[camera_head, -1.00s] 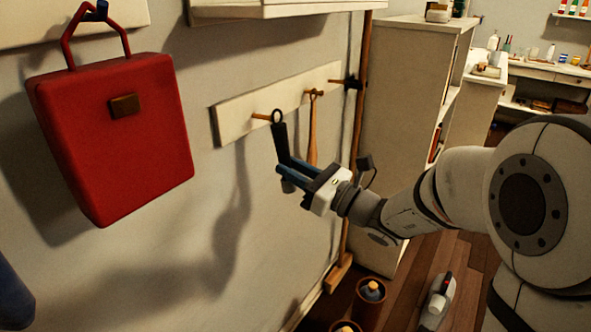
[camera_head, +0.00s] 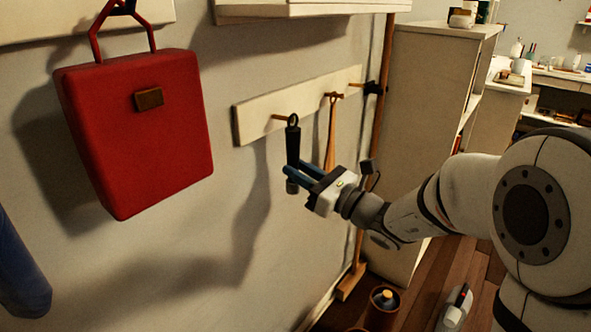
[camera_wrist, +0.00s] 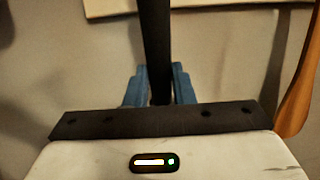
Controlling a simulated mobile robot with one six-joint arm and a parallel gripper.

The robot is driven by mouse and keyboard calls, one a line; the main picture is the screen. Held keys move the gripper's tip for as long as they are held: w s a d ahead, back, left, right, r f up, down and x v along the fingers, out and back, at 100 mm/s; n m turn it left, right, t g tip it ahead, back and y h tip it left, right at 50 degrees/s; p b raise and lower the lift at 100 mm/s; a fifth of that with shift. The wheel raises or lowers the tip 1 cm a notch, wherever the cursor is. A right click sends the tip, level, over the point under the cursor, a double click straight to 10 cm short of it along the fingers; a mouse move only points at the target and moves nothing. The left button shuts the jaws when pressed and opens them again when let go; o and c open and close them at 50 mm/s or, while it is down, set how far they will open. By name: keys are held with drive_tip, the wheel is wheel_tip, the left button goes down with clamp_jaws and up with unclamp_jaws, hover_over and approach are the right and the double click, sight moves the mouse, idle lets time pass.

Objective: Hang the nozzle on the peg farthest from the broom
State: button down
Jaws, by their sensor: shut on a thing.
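The black nozzle (camera_head: 293,147), with a ring at its top, is upright in front of the pale peg board (camera_head: 252,121). My gripper (camera_head: 299,178) is shut on its lower part. In the wrist view the nozzle's dark shaft (camera_wrist: 155,45) stands between the blue fingers (camera_wrist: 157,88). The ring is at the tip of the left peg (camera_head: 279,117); I cannot tell whether the peg passes through it. The broom (camera_head: 376,148) stands upright against the wall at right, so this left peg is the farther one from it.
A wooden-handled item (camera_head: 331,130) hangs from the peg right of the nozzle, close to my gripper. A red bag (camera_head: 140,150) hangs at left. A shelf (camera_head: 300,9) is above the board. A cabinet (camera_head: 425,130) stands right of the broom, and pots (camera_head: 383,305) stand on the floor.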

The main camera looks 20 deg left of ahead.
drive_tip(key=c, duration=1.1)
unclamp_jaws()
drive_tip(key=shift+c, duration=0.2)
drive_tip(key=shift+d, duration=0.1)
drive_tip(key=p+v, duration=0.1)
drive_tip(key=v, duration=0.6)
drive_tip(key=s+d+r+n+g+h+p, duration=0.2)
drive_tip(key=s+r+n+g+h+p, duration=0.15)
drive_tip(key=s+n+p, duration=0.3)
drive_tip(key=s+d+r+n+g+h+p, duration=0.2)
drive_tip(key=s+n+g+h+p, duration=0.1)
drive_tip(key=s+n+g+p, duration=0.4)
drive_tip(key=s+d+r+n+t+h+p, duration=0.2)
drive_tip(key=d+r+n+h+p, duration=0.2)
drive_tip(key=d, duration=0.6)
drive_tip(key=s+d+r+n+t+h+p, duration=0.2)
drive_tip(key=d+r+n+t+h+p, duration=0.1)
drive_tip(key=d+h+p, duration=0.4)
wheel_tip(320, 180, up, 2)
drive_tip(key=d+n+h, duration=0.1)
drive_tip(key=d, duration=0.1)
drive_tip(key=shift+s+d+r+n+t+p, duration=0.15)
drive_tip(key=shift+d+r+n+t+p, duration=0.05)
drive_tip(key=shift+d+n+t+p, duration=0.15)
